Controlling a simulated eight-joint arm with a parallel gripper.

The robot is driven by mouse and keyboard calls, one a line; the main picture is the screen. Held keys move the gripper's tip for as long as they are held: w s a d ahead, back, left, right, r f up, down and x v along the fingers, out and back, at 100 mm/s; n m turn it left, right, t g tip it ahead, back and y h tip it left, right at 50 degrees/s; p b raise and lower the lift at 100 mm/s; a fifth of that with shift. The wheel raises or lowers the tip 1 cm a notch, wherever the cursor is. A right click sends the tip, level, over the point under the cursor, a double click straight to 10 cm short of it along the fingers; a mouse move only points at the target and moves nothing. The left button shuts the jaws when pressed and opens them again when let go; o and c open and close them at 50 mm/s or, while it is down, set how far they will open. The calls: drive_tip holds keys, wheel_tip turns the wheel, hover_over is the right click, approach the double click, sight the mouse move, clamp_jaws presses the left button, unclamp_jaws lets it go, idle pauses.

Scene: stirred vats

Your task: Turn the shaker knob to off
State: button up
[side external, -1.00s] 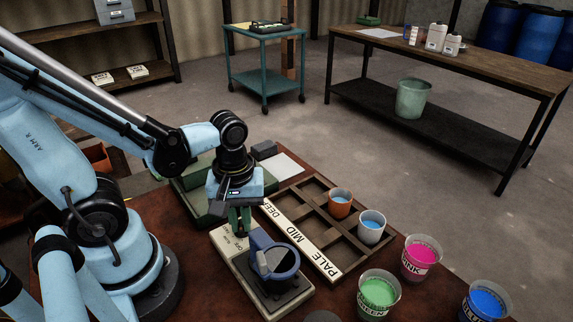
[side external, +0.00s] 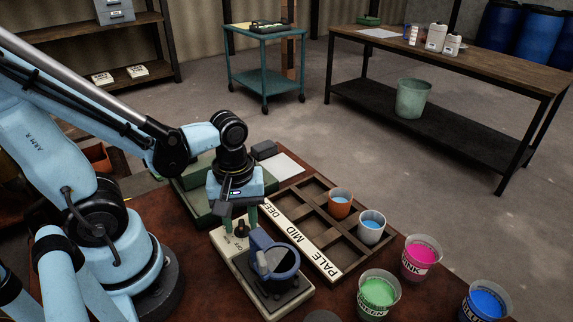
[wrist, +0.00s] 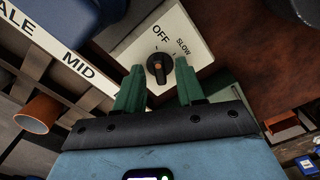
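The shaker has a cream base (side external: 228,247) and a dark platform carrying a blue round holder (side external: 283,274). Its black knob (wrist: 158,68) with an orange centre is on the cream panel, beside the words OFF and SLOW. In the side view the knob (side external: 241,230) shows between the fingers. My gripper (side external: 240,219) has its green fingers spread on either side of the knob. In the wrist view my gripper (wrist: 158,85) is open and empty, with gaps between the fingers and the knob.
A wooden rack (side external: 335,262) labelled DEEP, MID, PALE stands right of the shaker and holds an orange cup (side external: 341,208) and a white cup (side external: 371,234). Green (side external: 378,305), pink (side external: 420,268) and blue (side external: 484,312) dye pots stand at the front right.

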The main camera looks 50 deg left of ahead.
sight(242, 224)
wheel_tip(242, 224, up, 12)
idle(1.1)
drive_tip(key=w+f+m+t, duration=0.1)
drive_tip(key=w+m+t, duration=0.6)
drive_tip(key=m, duration=0.5)
drive_tip(key=shift+w+a+f, duration=0.3)
drive_tip(key=shift+w+f, duration=0.05)
drive_tip(key=shift+w, duration=0.1)
drive_tip(key=shift+d, duration=0.1)
